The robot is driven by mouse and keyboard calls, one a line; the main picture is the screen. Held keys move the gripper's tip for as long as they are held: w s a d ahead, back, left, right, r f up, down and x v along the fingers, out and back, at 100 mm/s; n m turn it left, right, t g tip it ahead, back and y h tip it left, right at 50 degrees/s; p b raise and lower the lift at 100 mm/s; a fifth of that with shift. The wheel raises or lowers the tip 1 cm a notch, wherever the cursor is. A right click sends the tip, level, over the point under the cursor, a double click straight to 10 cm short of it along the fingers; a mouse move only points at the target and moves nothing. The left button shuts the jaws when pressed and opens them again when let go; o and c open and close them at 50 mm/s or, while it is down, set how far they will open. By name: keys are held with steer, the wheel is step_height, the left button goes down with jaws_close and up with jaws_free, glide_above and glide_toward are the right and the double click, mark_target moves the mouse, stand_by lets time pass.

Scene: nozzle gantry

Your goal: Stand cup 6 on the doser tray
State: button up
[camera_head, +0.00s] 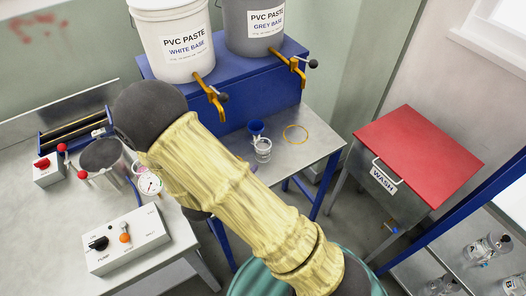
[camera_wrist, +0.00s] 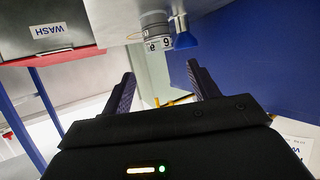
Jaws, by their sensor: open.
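Cup 6 (camera_wrist: 157,28), clear with a white label reading 6, stands on a metal surface beside a small blue funnel-shaped piece (camera_wrist: 185,36). The wrist picture is upside down. In the head view the clear cup (camera_head: 263,152) and the blue piece (camera_head: 256,129) stand on the metal top (camera_head: 318,146) in front of the blue stand. I cannot tell whether this top is the doser tray. My gripper (camera_wrist: 160,76) is open and empty, its two dark fingers pointing toward the cup, which appears beyond the tips and apart. My arm hides the gripper in the head view.
A brass ring (camera_head: 295,134) lies right of the cup. Two PVC paste buckets (camera_head: 175,45) (camera_head: 252,25) with brass taps stand on the blue stand (camera_head: 262,88). A red-topped WASH unit (camera_head: 420,153) is at right. Labelled jars (camera_head: 485,248) stand at lower right. A pump box (camera_head: 127,240) is at left.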

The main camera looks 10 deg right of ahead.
mark_target(258, 150)
steer(key=p+x, duration=0.1)
steer(key=x, duration=0.9)
steer(key=shift+w+d+f, duration=0.15)
steer(key=shift+w+d, duration=0.05)
steer(key=p+x, duration=0.1)
steer(key=x, duration=0.4)
steer(key=shift+d, duration=0.2)
steer(key=c, duration=0.9)
step_height(258, 150, up, 10)
steer(key=p, duration=0.7)
